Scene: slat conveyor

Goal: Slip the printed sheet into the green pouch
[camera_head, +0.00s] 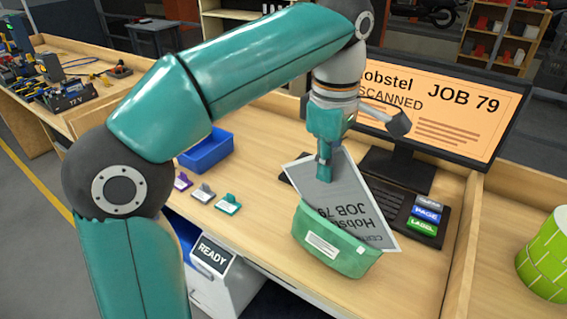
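The printed sheet (345,190) is grey with the upside-down words "Hobstel JOB 79". It hangs tilted from my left gripper (324,172), whose fingers are closed on its upper part. The green pouch (330,243), with a white label, sits on the desk just below and in front. The sheet's lower left part is hidden by the pouch; whether it is inside the mouth or behind it I cannot tell. The sheet's right corner shows beyond the pouch's right side. My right gripper is not in view.
A monitor (440,105) and a keyboard (434,220) stand behind the sheet. A blue tray (206,152) and several small coloured clips (228,205) lie to the left. A green patterned cylinder (545,255) is at the far right, past a wooden divider.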

